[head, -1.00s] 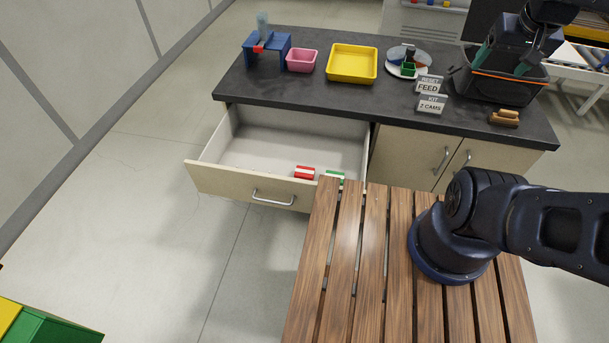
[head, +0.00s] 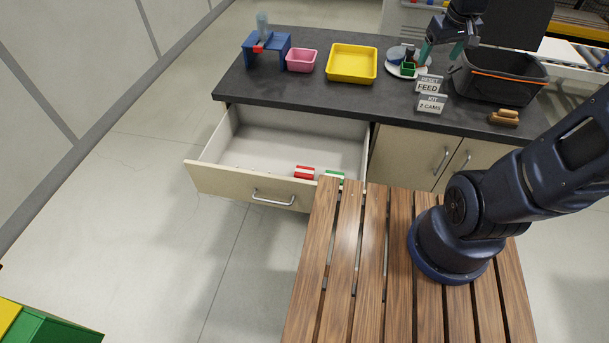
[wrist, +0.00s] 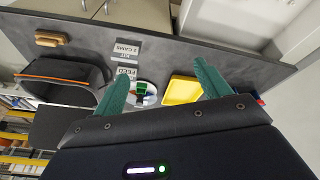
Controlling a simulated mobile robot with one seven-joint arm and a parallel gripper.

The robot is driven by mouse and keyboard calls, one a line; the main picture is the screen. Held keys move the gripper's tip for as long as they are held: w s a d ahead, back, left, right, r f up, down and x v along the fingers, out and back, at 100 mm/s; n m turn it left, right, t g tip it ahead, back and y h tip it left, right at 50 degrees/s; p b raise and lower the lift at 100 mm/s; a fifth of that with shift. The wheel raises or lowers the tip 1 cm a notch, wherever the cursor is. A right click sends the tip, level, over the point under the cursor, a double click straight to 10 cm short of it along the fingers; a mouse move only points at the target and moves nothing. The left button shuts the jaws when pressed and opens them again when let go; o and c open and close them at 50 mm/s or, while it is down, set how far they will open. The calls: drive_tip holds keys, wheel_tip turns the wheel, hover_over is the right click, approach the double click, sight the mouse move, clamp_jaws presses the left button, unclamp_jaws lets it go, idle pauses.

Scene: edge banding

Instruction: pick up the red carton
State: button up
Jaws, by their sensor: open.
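The red carton (head: 305,172), red with a white band, lies in the open drawer (head: 270,147) near its front right. A green and white carton (head: 333,177) lies to its right, partly hidden by the slatted wooden surface. My gripper (head: 441,50) is open and empty above the back right of the dark counter, near the round plate and the black bin, well away from the drawer. In the wrist view its two green fingers (wrist: 165,92) are spread apart, with the counter beyond them. The red carton cannot be made out in the wrist view.
The counter (head: 310,90) holds a yellow tray (head: 352,64), a pink bin (head: 301,60), a blue stand (head: 266,45), a plate (head: 394,70) with small items, two signs (head: 430,93), a black bin (head: 497,78) and a brush (head: 504,118). The wooden slats (head: 345,260) lie in front of the drawer.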

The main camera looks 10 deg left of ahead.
drive_tip(key=w+a+f+n, duration=0.3)
drive_tip(key=w+a+f, duration=0.2)
drive_tip(key=a+f, duration=0.35)
drive_tip(key=n+g, duration=0.3)
drive_tip(key=n, duration=0.7)
hover_over(304, 171)
drive_tip(key=shift+h, duration=0.3)
drive_tip(key=f, duration=3.4)
drive_tip(key=shift+w+d+f, duration=0.1)
drive_tip(key=shift+w+f, duration=0.1)
drive_tip(key=shift+w, duration=0.2)
wheel_tip(304, 171, down, 5)
drive_tip(key=shift+s+f, duration=0.2)
drive_tip(key=shift+f, duration=1.15)
drive_tip(key=shift+s+f, duration=0.15)
drive_tip(key=shift+f, duration=1.15)
drive_tip(key=c, duration=1.1)
